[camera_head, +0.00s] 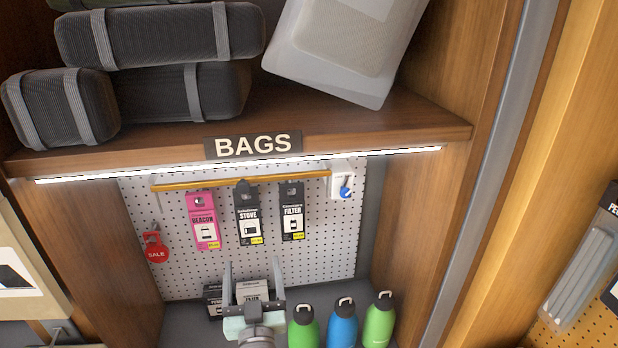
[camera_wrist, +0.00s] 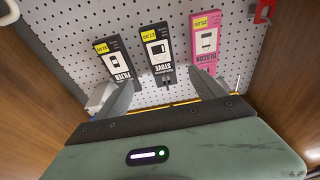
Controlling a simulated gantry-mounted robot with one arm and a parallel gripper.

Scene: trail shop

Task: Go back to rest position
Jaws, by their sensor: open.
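My gripper (camera_head: 254,277) is open and empty in the lower middle of the head view, in front of the pegboard and below the hanging packages. In the wrist view, its two grey fingers (camera_wrist: 178,92) stand apart, with the packages beyond them. A pink beacon package (camera_head: 205,220), a black stove package (camera_head: 248,215) and a black filter package (camera_head: 291,211) hang in a row below a yellow bar (camera_head: 240,181). They show in reversed order in the wrist view. Nothing is seen between the fingers.
Boxes (camera_head: 253,290) stand behind my gripper on the lower shelf. Green and blue bottles (camera_head: 342,325) stand to its right.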

